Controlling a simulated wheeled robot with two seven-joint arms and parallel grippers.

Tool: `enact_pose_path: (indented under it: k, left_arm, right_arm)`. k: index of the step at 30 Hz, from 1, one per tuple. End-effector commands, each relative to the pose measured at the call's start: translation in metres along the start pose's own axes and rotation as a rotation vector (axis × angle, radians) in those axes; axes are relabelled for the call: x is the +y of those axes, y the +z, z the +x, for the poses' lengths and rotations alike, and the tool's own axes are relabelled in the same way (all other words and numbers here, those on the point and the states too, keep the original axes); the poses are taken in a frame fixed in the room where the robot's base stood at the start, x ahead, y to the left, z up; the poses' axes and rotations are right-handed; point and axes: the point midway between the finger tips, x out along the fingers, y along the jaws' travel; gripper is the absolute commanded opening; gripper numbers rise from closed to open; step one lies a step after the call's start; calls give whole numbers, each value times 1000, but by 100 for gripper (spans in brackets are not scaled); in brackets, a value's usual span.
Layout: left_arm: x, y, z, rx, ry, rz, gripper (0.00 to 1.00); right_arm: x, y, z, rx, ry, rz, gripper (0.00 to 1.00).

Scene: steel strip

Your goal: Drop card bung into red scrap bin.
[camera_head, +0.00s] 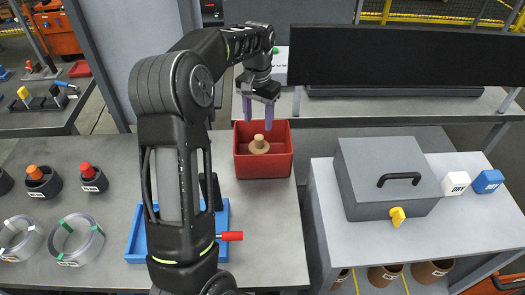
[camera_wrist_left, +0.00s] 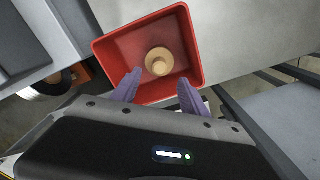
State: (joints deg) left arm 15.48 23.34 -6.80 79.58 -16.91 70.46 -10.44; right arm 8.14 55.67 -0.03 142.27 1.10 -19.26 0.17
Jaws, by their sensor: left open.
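The card bung (camera_head: 259,145) is a tan stepped disc with a narrower knob on top. It is inside the red scrap bin (camera_head: 281,164), near the middle, in the head view. In the left wrist view the bung (camera_wrist_left: 159,62) shows against the floor of the red bin (camera_wrist_left: 112,58). My left gripper (camera_head: 258,110) is above the bin with its purple fingers pointing down. Its fingers (camera_wrist_left: 158,90) are apart with nothing between them, and the bung is clear below them. My right gripper is not in view.
A grey lidded box (camera_head: 372,172) with a black handle stands on the right table, beside white (camera_head: 455,184) and blue (camera_head: 488,181) blocks. A blue tray (camera_head: 136,240) lies partly behind my left arm. Steel coils (camera_head: 78,239) sit at the left.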

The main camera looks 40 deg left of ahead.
Motion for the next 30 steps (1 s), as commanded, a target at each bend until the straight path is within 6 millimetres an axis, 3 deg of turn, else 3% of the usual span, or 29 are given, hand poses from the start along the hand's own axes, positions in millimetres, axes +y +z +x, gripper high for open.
enact_pose_path:
  k: [11, 20, 30]
  left_arm:
    - [0, 0, -7, 2, 0, 0, 52]
    - [0, -1, -56, 3, -1, 1, 52]
    - [1, 0, -76, 0, -1, 2, 52]
  right_arm:
    - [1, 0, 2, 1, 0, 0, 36]
    - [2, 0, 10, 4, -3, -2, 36]
    - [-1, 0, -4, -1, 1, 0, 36]
